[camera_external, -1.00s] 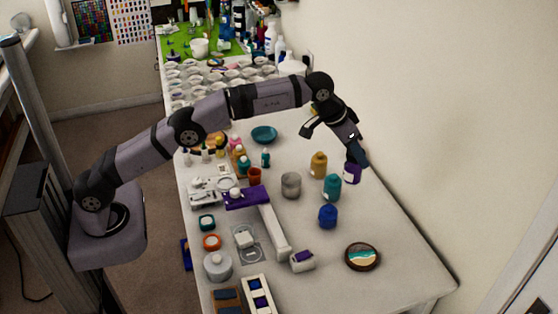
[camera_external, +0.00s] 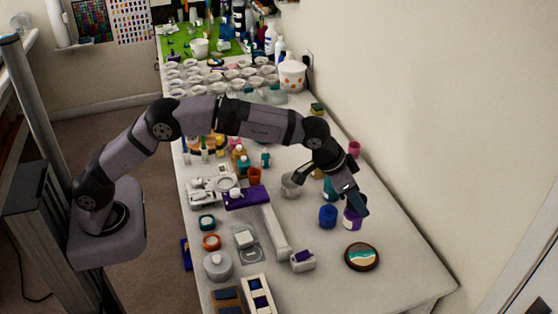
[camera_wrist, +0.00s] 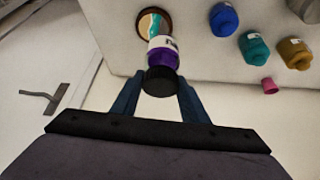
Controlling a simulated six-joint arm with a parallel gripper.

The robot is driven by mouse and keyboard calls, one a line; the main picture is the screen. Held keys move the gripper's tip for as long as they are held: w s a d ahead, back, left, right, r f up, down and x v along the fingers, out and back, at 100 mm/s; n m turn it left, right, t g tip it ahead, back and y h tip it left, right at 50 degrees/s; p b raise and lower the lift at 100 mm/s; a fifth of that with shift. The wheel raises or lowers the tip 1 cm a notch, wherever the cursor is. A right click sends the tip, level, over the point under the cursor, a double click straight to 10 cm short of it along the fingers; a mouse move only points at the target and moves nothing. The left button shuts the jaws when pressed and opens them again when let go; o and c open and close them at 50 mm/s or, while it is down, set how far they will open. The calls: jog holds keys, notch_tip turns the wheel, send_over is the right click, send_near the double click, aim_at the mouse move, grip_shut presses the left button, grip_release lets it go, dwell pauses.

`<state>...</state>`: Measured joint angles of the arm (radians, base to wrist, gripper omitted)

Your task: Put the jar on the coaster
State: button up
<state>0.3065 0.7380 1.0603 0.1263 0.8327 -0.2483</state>
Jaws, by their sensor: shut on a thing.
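A purple jar with a white label and a dark lid (camera_external: 352,219) is held in my gripper (camera_external: 351,203), label end pointing downward. In the wrist view the jar (camera_wrist: 163,56) sits between my fingers (camera_wrist: 160,88), its dark lid towards me. The round coaster (camera_external: 361,257), with a dark rim and a teal, white and tan beach pattern, lies on the table. The jar is apart from the coaster, just beyond it in the external view. In the wrist view the coaster (camera_wrist: 146,20) lies ahead of the jar, which hides its near edge.
A blue jar (camera_external: 328,216) stands close left of the held jar. Teal (camera_wrist: 255,49) and amber (camera_wrist: 294,53) jars and a pink cup (camera_external: 354,149) stand farther back. A small white box with a purple top (camera_external: 303,260) lies left of the coaster.

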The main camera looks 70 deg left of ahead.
aim_at(352, 226)
jog(key=shift+f+p, duration=1.7)
jog(key=shift+f, duration=3.2)
jog(key=shift+f, duration=0.2)
jog(key=o, duration=1.4)
jog(key=shift+r, duration=0.2)
jog(key=b+v, duration=0.4)
jog(key=v, duration=0.8)
